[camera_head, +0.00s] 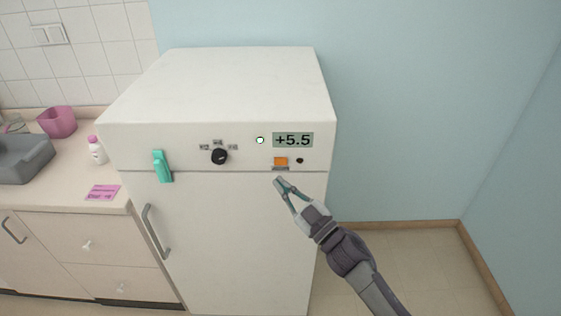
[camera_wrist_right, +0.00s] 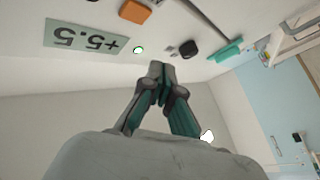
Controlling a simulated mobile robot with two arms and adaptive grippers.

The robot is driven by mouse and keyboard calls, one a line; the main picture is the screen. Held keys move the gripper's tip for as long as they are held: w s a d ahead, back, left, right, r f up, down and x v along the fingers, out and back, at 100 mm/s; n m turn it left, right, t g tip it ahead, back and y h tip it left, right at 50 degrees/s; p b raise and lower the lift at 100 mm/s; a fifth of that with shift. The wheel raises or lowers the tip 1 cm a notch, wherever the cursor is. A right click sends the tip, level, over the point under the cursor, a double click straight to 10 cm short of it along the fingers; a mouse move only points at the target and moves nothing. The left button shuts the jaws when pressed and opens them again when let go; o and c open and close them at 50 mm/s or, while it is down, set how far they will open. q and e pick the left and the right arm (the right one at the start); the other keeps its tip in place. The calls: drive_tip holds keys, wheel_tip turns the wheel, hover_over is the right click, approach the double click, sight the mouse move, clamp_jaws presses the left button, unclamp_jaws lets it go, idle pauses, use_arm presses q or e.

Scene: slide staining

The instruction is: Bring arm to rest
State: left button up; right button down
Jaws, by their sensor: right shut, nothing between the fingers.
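My right gripper (camera_head: 279,183) is shut and empty, held in front of the white fridge (camera_head: 240,85), just below the orange switch (camera_head: 281,161) on its panel. In the right wrist view its fingertips (camera_wrist_right: 160,70) meet, with nothing between them. That view also shows the orange switch (camera_wrist_right: 135,11) and the display (camera_wrist_right: 86,38). I cannot tell whether the fingertips touch the fridge. The display (camera_head: 293,140) reads +5.5, and a small light (camera_head: 260,140) beside it shows green-white. My left gripper is not in view.
A black knob (camera_head: 219,156), a teal latch (camera_head: 162,166) and a door handle (camera_head: 155,232) are on the fridge front. The counter at left holds a grey sink (camera_head: 24,160), a pink container (camera_head: 58,121), a bottle (camera_head: 96,150) and a pink note (camera_head: 102,192). Floor at right is clear.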

idle(0.3)
drive_tip(key=d+f+m+h+b, duration=0.1)
drive_tip(key=d+f+m+h, duration=0.2)
drive_tip(key=f, duration=0.7)
drive_tip(key=d+f+m+h, duration=0.2)
drive_tip(key=d+f+h, duration=0.2)
drive_tip(key=f, duration=0.6)
drive_tip(key=s+d+f+m+g+h+b, duration=0.1)
drive_tip(key=s+d+f, duration=0.1)
drive_tip(key=s+f, duration=0.35)
drive_tip(key=s+d+f+m+g+h, duration=0.1)
drive_tip(key=s+d+f+g+h, duration=0.15)
drive_tip(key=f, duration=0.65)
drive_tip(key=s+d+f+m+g+h+b, duration=0.1)
drive_tip(key=s+d+f+m, duration=0.15)
drive_tip(key=f, duration=0.55)
drive_tip(key=s+d+f+g+h, duration=0.1)
drive_tip(key=s+d+f+g, duration=0.2)
drive_tip(key=s+f, duration=0.4)
drive_tip(key=s+d+f+m+g+h+b, duration=0.1)
drive_tip(key=s+d+f+g, duration=0.2)
drive_tip(key=s, duration=1.7)
drive_tip(key=s+d+f+m+g+h, duration=0.1)
drive_tip(key=s+d+f+g, duration=0.2)
drive_tip(key=s+f, duration=0.9)
drive_tip(key=shift+s+g+b, duration=0.35)
drive_tip(key=shift+s+g, duration=0.2)
drive_tip(key=shift+s, duration=0.4)
